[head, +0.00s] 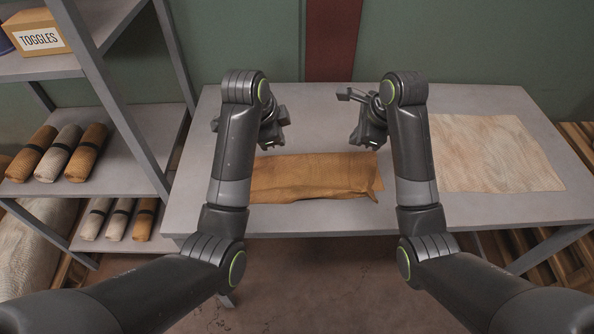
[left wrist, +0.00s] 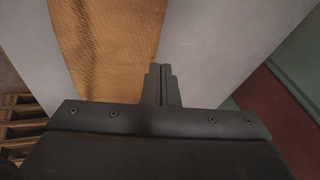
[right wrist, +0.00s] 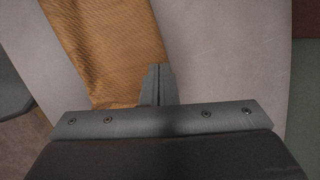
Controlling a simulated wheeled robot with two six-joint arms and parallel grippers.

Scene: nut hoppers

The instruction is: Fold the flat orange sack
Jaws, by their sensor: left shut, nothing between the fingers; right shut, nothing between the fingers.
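The orange sack (head: 305,178) lies on the grey table between my two arms. Its near edge is uneven and its right end has a small raised flap or crease. My left gripper (left wrist: 160,70) is shut and empty, just beside the sack's edge; the sack also shows in the left wrist view (left wrist: 105,45). My right gripper (right wrist: 158,70) is shut and empty, beside the edge of the sack, which also shows in the right wrist view (right wrist: 105,45). In the head view, both grippers are at the sack's far side, and my arms hide parts of its ends.
A pale flat sack (head: 490,155) lies on the table's right side. The grey table (head: 310,110) is bare behind the orange sack. A shelf rack (head: 130,135) at left holds several rolled sacks and a box marked TOGGLES (head: 38,33).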

